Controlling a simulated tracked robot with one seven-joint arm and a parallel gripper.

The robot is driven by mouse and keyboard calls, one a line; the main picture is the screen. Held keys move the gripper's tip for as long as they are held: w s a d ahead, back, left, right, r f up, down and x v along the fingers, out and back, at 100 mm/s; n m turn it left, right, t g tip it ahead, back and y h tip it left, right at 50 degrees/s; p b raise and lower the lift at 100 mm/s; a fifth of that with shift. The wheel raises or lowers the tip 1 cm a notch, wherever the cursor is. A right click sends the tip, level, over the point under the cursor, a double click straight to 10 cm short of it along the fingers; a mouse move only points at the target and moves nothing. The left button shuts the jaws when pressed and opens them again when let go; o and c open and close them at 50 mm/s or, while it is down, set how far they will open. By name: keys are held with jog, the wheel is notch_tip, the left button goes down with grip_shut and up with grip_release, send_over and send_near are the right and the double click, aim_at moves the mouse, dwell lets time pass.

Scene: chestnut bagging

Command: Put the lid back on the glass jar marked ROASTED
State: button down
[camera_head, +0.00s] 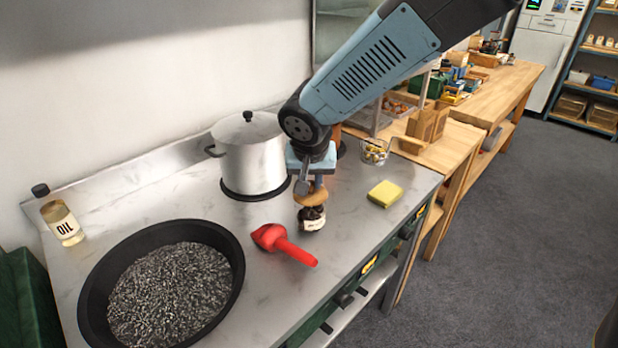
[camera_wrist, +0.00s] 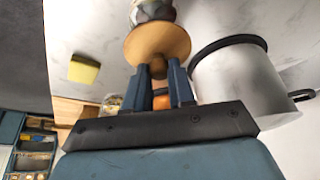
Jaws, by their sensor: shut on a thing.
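The glass jar (camera_head: 312,221) stands upright on the steel stovetop, dark contents inside and a pale label on its front; the label's word is too small to read. The round wooden lid (camera_head: 311,196) is just above the jar's mouth, and I cannot tell whether it touches the rim. My gripper (camera_head: 312,183) is above the lid, pointing down. In the wrist view the fingers of my gripper (camera_wrist: 159,72) are shut on the knob of the lid (camera_wrist: 157,43). The jar (camera_wrist: 152,10) shows partly behind the lid there.
A red scoop (camera_head: 283,243) lies left of the jar, near a black pan (camera_head: 93,290). A steel pot (camera_head: 247,160) stands behind. A yellow sponge (camera_head: 385,193) and a small glass bowl (camera_head: 374,152) are to the right. An oil bottle (camera_head: 59,218) stands far left.

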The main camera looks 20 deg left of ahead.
dwell(0.8)
jog(key=c, duration=0.9)
grip_release()
jog(key=shift+o, duration=0.4)
jog(key=o, duration=0.4)
jog(key=shift+r, duration=3.45)
jog(key=shift+c, duration=0.3)
